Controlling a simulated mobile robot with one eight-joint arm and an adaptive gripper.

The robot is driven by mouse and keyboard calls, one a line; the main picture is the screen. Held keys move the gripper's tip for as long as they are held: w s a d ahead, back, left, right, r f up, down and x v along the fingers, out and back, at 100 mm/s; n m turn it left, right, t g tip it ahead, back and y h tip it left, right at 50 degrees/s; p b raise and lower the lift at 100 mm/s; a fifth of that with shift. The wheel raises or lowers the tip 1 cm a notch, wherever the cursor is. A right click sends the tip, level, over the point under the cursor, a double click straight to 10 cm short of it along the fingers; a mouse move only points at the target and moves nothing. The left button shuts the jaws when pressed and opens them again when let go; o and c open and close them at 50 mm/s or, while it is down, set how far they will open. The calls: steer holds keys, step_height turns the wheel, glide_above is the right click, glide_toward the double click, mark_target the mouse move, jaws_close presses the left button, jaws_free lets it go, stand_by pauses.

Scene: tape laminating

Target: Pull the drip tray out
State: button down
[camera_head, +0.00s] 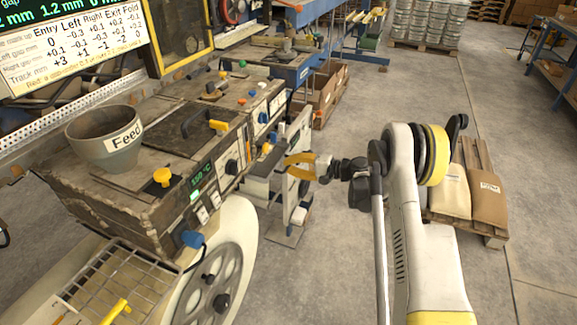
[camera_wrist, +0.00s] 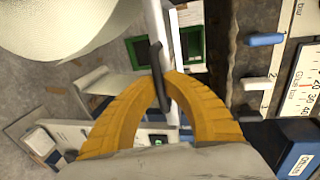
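The drip tray seems to be the narrow white piece with a black bar handle (camera_wrist: 156,65) in the wrist view. Its pale body (camera_head: 262,186) appears to show low on the machine's side in the head view, partly hidden. My gripper (camera_wrist: 172,75) has yellow curved fingers whose tips come together at the handle, with the bar crossing the left finger's tip. It looks shut on the handle, though the contact itself is partly hidden. In the head view my gripper (camera_head: 287,164) reaches left to the machine's side.
The laminating machine (camera_head: 165,150) with its feed hopper (camera_head: 104,138) and knobs fills the left. White panels stand close below my gripper. A pallet with sacks (camera_head: 470,192) stands behind my arm at right. The concrete floor between is clear.

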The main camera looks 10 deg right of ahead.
steer(key=f+v, duration=0.3)
steer(key=v, duration=1.1)
steer(key=shift+s+d, duration=0.4)
steer(key=shift+d, duration=0.15)
steer(key=c, duration=1.5)
jaws_free()
steer(key=v, duration=1.2)
steer(key=shift+r, duration=0.1)
